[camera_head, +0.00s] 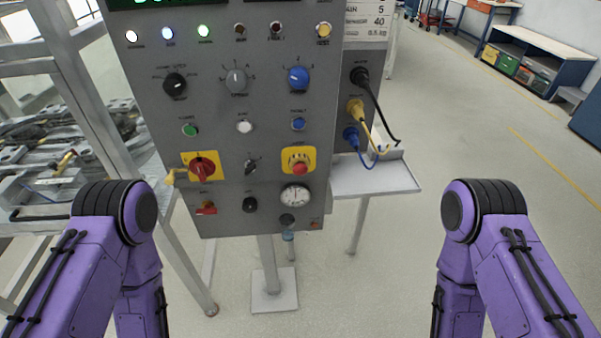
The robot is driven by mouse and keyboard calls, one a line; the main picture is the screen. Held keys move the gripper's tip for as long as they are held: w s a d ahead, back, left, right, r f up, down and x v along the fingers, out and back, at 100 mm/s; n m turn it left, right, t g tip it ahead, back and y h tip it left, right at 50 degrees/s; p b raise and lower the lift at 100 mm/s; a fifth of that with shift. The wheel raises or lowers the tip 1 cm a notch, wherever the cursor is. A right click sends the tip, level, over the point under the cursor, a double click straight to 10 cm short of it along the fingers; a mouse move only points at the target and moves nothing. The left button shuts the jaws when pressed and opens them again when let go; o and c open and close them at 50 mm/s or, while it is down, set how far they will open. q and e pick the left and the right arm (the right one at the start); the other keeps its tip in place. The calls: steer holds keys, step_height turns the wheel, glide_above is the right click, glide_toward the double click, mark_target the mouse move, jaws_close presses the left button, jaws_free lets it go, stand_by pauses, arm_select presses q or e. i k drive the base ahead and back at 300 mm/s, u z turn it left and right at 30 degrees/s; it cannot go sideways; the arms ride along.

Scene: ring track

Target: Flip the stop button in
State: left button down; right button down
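A grey control panel (222,130) stands upright in front of me, left of centre. The stop button (299,168) is a red round button on a yellow square plate at the panel's lower right. A red rotary switch (202,167) on another yellow plate sits to its left. My two purple arms come in at the lower left and lower right, both apart from the panel. Neither gripper shows in the view.
Black, yellow and blue cables plug into the panel's right side, above a small grey shelf (400,180). A metal frame with cluttered shelves (60,190) stands at left. A low bench with coloured bins (535,55) is far right. The floor at right is clear.

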mark_target(299, 169)
steer(key=u, duration=0.05)
steer(key=k, duration=0.5)
steer(key=u, duration=1)
steer(key=i, duration=0.7)
steer(key=z, duration=0.95)
